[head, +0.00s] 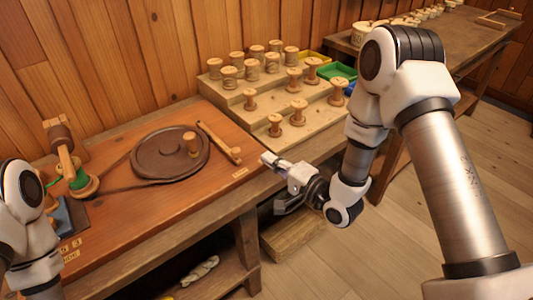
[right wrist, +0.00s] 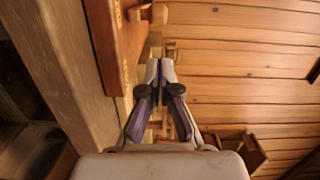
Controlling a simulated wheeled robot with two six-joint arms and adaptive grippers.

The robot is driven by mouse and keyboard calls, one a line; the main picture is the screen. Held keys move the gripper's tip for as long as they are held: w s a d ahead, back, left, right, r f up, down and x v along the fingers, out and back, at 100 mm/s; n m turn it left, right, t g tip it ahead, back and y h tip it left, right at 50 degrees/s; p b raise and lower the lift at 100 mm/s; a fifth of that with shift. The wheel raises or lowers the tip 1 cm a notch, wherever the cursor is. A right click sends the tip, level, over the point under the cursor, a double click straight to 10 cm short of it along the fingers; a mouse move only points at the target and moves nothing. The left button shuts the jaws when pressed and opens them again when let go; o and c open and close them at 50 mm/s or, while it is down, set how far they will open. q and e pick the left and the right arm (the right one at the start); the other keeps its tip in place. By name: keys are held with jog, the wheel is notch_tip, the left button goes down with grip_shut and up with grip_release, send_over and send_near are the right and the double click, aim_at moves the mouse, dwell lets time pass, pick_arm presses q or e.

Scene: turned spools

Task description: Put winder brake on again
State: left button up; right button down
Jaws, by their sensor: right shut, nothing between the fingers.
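The winder on the wooden bench has a dark round wheel (head: 170,153) with an upright wooden knob (head: 191,144), and a belt running left to a spindle with green thread (head: 80,182). A light wooden bar (head: 219,142) with a small peg at its near end lies right of the wheel; it looks like the brake lever, but I cannot tell its setting. My right gripper (head: 268,160) is shut and empty near the bench's right edge, right of the bar. It also shows shut in the right wrist view (right wrist: 159,72).
A blue-grey object (head: 70,216) lies at the bench's left. Clear bench top lies in front of the wheel.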

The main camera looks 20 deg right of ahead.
pick_arm(q)
jog(key=shift+w+a+f+b, duration=0.2)
jog(key=shift+a+f+b, duration=0.15)
jog(key=shift+f, duration=0.2)
pick_arm(e)
jog(key=s, duration=0.7)
jog(key=shift+r, duration=0.15)
jog(key=shift+s, duration=0.1)
jog(key=s+a+f+n+g+h+p, duration=0.1)
jog(key=s+f+n+g+h+p, duration=0.3)
jog(key=s+f+g+p, duration=0.75)
pick_arm(q)
notch_tip(320, 180, up, 7)
jog(key=b, duration=0.4)
pick_arm(e)
jog(key=s+d+f+n+g+h, duration=0.2)
jog(key=s+d+f+n, duration=0.1)
jog(key=s, duration=0.3)
jog(key=s+d+f+n+g+h, duration=0.1)
jog(key=s+d+f+n+g, duration=0.1)
jog(key=s+f, duration=0.4)
jog(key=shift+s+d+f+n+h, duration=0.15)
jog(key=shift+s+d+n+h, duration=0.25)
jog(key=shift+n, duration=0.8)
